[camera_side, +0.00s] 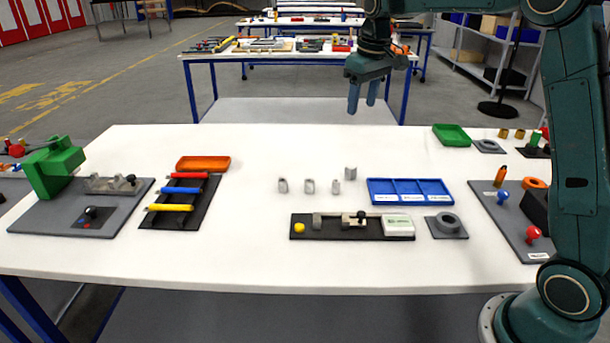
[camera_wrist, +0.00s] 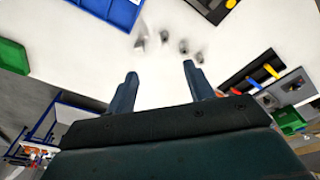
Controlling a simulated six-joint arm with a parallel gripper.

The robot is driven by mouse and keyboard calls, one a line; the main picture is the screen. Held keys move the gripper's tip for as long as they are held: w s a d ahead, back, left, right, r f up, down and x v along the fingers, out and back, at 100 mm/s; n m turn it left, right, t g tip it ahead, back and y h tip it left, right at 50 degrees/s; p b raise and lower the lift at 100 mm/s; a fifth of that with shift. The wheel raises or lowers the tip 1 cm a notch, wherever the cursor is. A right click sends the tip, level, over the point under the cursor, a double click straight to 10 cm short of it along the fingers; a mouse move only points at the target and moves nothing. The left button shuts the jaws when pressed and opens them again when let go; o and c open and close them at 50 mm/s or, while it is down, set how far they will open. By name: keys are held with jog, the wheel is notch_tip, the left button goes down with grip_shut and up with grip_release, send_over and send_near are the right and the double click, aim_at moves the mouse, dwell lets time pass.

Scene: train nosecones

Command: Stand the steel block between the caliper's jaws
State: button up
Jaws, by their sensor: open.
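Several small grey metal pieces stand on the white table in the side view; one is a taller block-like piece (camera_side: 350,173) at the back right of the group. I cannot tell which is the steel block. In the wrist view they are blurred, one being a grey piece (camera_wrist: 164,36). The caliper (camera_side: 350,219) lies on a black board (camera_side: 335,235), with a grey upright part at its left; its jaw gap is too small to make out. My gripper (camera_side: 362,105) is open and empty, high above the table's back; its fingers (camera_wrist: 160,70) also show apart in the wrist view.
A blue divided tray (camera_side: 410,200) is right of the pieces. The caliper board carries a yellow button (camera_side: 299,228) and a white box (camera_side: 397,226). An orange tray (camera_side: 203,163) and a black rack with coloured cylinders are left. The table behind the pieces is clear.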

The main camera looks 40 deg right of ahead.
jog(key=g, duration=0.2)
send_over(351, 167)
notch_tip(351, 167, down, 12)
jog(key=shift+f, duration=4.2)
jog(key=shift+f, duration=0.15)
jog(key=shift+d+f, duration=0.1)
jog(key=shift+f, duration=2.35)
jog(key=shift+c, duration=0.2)
grip_shut()
